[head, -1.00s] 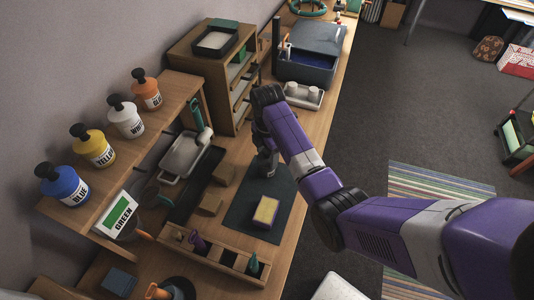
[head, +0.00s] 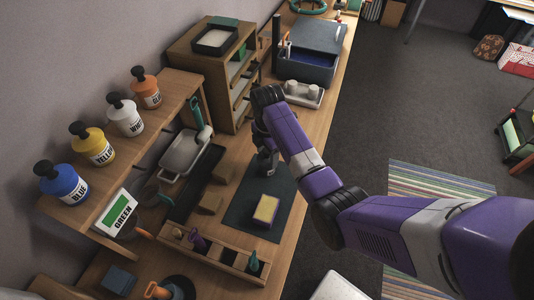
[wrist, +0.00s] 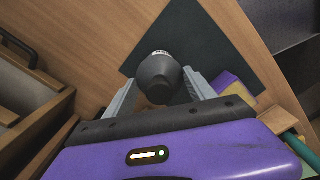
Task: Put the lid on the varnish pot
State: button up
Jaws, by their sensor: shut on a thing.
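My gripper (head: 266,165) is low over the dark mat (head: 262,216) on the bench. In the wrist view its two fingers (wrist: 158,88) are on either side of a dark grey rounded piece (wrist: 160,75), which looks like the lid. A small pale band with dark lettering (wrist: 160,53) shows at the far edge of this piece, perhaps the varnish pot's label. The lid hides most of what is under it, so I cannot tell whether it is seated on the pot. In the head view my wrist and fingers cover this spot.
A yellow and purple block (head: 265,210) lies on the mat close by. A wooden tool rack (head: 228,258) stands in front. Labelled paint pots with black knobs, such as the blue one (head: 65,186), stand on a shelf (head: 170,105).

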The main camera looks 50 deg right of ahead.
jog(key=shift+f, duration=0.35)
jog(key=o, duration=1.4)
jog(key=shift+r, duration=0.15)
notch_tip(320, 180, up, 8)
jog(key=shift+f+b, duration=0.2)
jog(key=shift+b, duration=0.4)
